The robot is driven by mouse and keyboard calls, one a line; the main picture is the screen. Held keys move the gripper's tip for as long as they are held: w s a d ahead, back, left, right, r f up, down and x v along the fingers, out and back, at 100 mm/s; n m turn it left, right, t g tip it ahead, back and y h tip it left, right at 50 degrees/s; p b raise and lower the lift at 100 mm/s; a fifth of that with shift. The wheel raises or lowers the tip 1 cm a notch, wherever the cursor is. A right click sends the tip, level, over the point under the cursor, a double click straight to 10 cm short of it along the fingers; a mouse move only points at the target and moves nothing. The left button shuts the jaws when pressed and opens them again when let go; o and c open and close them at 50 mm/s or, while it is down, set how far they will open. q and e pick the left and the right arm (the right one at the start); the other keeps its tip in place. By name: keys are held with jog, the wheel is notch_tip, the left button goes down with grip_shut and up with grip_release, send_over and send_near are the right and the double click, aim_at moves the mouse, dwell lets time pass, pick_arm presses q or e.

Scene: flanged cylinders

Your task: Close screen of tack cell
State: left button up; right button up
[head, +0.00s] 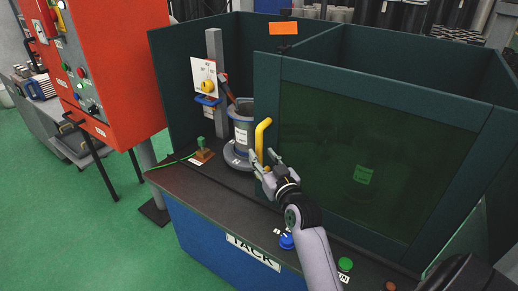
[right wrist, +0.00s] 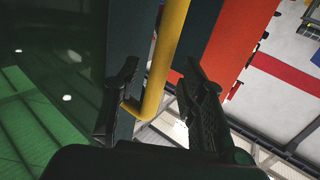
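The screen (head: 340,150) of the tack cell is a dark green tinted panel in a frame. It covers the right part of the cell front, and the left part stands open. A yellow handle (head: 260,138) is on the screen's left edge and also shows in the right wrist view (right wrist: 165,50). My right gripper (head: 264,160) is at the handle's lower part. In the right wrist view its fingers (right wrist: 163,90) are apart, with the handle between them; contact is unclear. My left gripper is not in view.
A grey flanged cylinder (head: 242,125) stands in the open left part, beside a post with a white dial plate (head: 204,79). A green-topped clamp (head: 201,150) with a green cable sits on the bench (head: 200,187). Blue (head: 286,241) and green (head: 345,264) buttons are on the front ledge.

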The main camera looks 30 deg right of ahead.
aim_at(261, 154)
jog(key=shift+w+d, duration=0.15)
jog(key=shift+w, duration=0.7)
jog(key=shift+w+d, duration=0.15)
jog(key=shift+w, duration=0.65)
jog(key=shift+c, duration=0.4)
grip_shut()
